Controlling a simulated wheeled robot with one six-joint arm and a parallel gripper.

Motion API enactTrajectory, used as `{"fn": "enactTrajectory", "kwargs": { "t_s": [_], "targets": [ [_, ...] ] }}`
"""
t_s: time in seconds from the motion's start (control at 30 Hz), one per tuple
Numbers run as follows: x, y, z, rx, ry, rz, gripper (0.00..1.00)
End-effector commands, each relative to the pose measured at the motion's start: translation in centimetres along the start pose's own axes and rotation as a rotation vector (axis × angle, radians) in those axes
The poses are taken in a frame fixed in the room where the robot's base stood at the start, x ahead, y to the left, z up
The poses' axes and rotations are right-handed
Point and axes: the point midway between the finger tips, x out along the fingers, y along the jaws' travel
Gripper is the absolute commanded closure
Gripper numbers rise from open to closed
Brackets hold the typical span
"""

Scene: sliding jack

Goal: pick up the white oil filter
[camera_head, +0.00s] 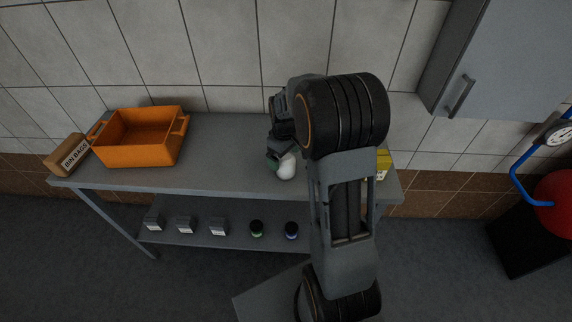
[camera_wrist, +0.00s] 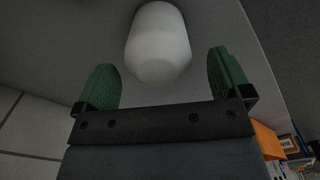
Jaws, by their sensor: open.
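The white oil filter (camera_head: 287,167) is a rounded white cylinder on the grey workbench top, right of its middle. In the wrist view the white oil filter (camera_wrist: 158,45) shows close up, between and just beyond the two green finger pads. My gripper (camera_wrist: 166,80) is open, with a finger on either side of the filter's near end and visible gaps at both sides. In the head view my gripper (camera_head: 274,160) is beside the filter, partly hidden by my wrist. My arm hides the bench to the right of the filter.
An orange bin (camera_head: 137,153) and a brown bin bags box (camera_head: 69,154) stand on the bench's left. A yellow box (camera_head: 383,165) shows behind my arm. The lower shelf (camera_head: 190,237) holds several small boxes and jars. A wall cabinet (camera_head: 495,60) hangs upper right.

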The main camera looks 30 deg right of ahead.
Motion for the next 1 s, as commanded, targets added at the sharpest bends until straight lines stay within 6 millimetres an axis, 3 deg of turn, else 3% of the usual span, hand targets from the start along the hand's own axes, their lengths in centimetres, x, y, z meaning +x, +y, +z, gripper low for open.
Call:
{"fn": "enactTrajectory", "kwargs": {
  "t_s": [0.3, 0.6, 1.0],
  "targets": [
    [3.5, 0.1, 0.1, 0.0, -0.001, -0.001, 0.04],
    [3.7, 0.1, 0.1, 0.0, 0.0, 0.0, 0.05],
    [3.7, 0.1, 0.1, 0.0, 0.0, 0.0, 0.43]
  ]
}}
